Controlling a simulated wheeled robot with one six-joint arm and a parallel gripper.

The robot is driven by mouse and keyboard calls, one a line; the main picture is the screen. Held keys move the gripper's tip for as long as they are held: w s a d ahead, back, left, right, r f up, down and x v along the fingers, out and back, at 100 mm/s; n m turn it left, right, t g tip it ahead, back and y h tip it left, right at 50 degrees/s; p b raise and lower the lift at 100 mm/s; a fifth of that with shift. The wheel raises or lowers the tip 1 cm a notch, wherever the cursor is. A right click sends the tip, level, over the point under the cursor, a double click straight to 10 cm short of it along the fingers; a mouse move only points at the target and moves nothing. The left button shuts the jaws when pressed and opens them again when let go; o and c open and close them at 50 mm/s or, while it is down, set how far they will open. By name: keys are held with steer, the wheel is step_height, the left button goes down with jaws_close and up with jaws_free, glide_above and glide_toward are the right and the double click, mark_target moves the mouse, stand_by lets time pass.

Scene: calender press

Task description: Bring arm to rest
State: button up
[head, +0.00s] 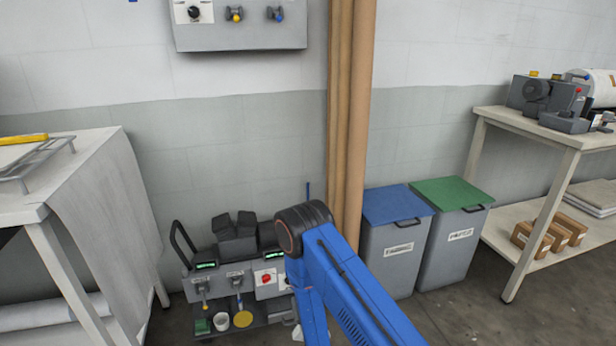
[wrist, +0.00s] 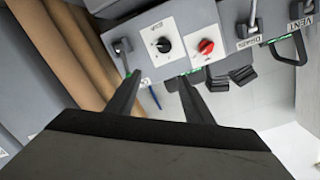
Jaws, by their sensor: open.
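My gripper (wrist: 155,88) shows in the wrist view with its two dark fingers spread apart and nothing between them. Its fingertips point toward a grey control panel (wrist: 183,22) with a black knob, a red knob and small levers. I cannot tell how far the fingertips are from the panel. In the head view my blue arm (head: 345,285) reaches in from the lower right, and my gripper is hidden behind it. The same low control unit (head: 225,283) with the red knob (head: 266,279) stands against the wall just left of my arm.
A cloth-draped table (head: 100,190) stands at the left. Brown vertical pipes (head: 355,120) rise behind my arm. A blue-lidded bin (head: 395,250) and a green-lidded bin (head: 450,235) stand to its right. A workbench (head: 560,150) with a machine is farther right. A grey wall box (head: 240,36) hangs above.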

steer(key=w+d+r+g+h, duration=0.1)
steer(key=w+d+r+g, duration=0.15)
steer(key=r, duration=0.55)
steer(key=w+d+r+g+h, duration=0.1)
steer(key=w+d+r, duration=0.25)
steer(key=r, duration=0.55)
steer(key=s+d+r+n+g, duration=0.1)
steer(key=s+d+r, duration=0.3)
steer(key=r, duration=0.3)
steer(key=s+d+r+g, duration=0.1)
steer(key=s+d+r, duration=0.3)
steer(key=r, duration=0.3)
steer(key=s+d+r+n+g, duration=0.1)
steer(key=s+d+r+g, duration=0.2)
steer(key=r, duration=0.4)
steer(key=s+d+r+g, duration=0.1)
steer(key=s+d+r, duration=0.2)
steer(key=s, duration=0.8)
steer(key=s+d+r+n+g+h, duration=0.1)
steer(key=s+d+r, duration=0.2)
steer(key=s, duration=0.9)
steer(key=s+d+r+g+h, duration=0.1)
steer(key=s+d+r, duration=0.2)
steer(key=s+d, duration=0.5)
steer(key=s, duration=0.3)
steer(key=shift+s, duration=0.25)
